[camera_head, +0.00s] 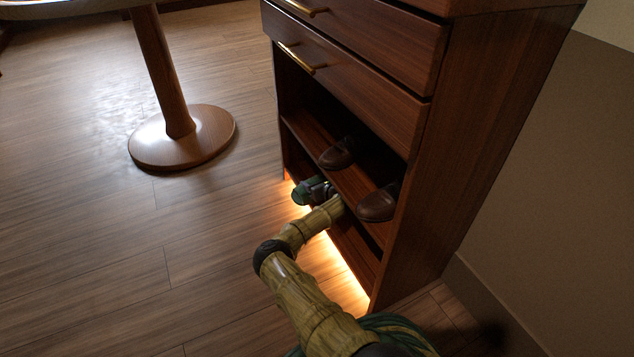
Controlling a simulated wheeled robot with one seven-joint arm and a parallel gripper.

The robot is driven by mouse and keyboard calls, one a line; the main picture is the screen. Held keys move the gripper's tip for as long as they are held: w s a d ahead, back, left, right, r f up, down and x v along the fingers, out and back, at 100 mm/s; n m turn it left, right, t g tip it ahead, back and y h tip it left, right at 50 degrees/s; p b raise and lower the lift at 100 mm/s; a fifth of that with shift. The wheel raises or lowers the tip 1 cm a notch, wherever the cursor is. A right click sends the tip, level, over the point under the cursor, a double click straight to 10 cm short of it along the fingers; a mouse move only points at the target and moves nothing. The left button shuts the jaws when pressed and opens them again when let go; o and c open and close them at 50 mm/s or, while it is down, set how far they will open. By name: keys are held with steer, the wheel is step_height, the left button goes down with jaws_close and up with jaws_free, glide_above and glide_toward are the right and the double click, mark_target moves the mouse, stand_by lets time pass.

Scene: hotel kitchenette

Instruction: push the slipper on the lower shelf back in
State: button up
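The wooden cabinet (480,150) has an open lower part with a middle shelf and a lower shelf (352,246). My arm reaches from the bottom of the picture to the cabinet's open front.
Two brown leather shoes stand on the middle shelf, one at the left (338,153) and one at the right (376,205). Drawers with a brass handle (296,58) are above. A round table base (182,137) stands at the left. The floor between is clear.

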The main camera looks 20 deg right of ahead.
steer(key=shift+a, duration=0.3)
steer(key=c, duration=0.7)
steer(key=shift+w+d, duration=0.15)
steer(key=shift+d, duration=0.85)
steer(key=shift+w+d, duration=0.1)
steer(key=shift+d, duration=0.9)
steer(key=o, duration=1.1)
steer(key=shift+c, duration=0.2)
steer(key=shift+a, duration=0.1)
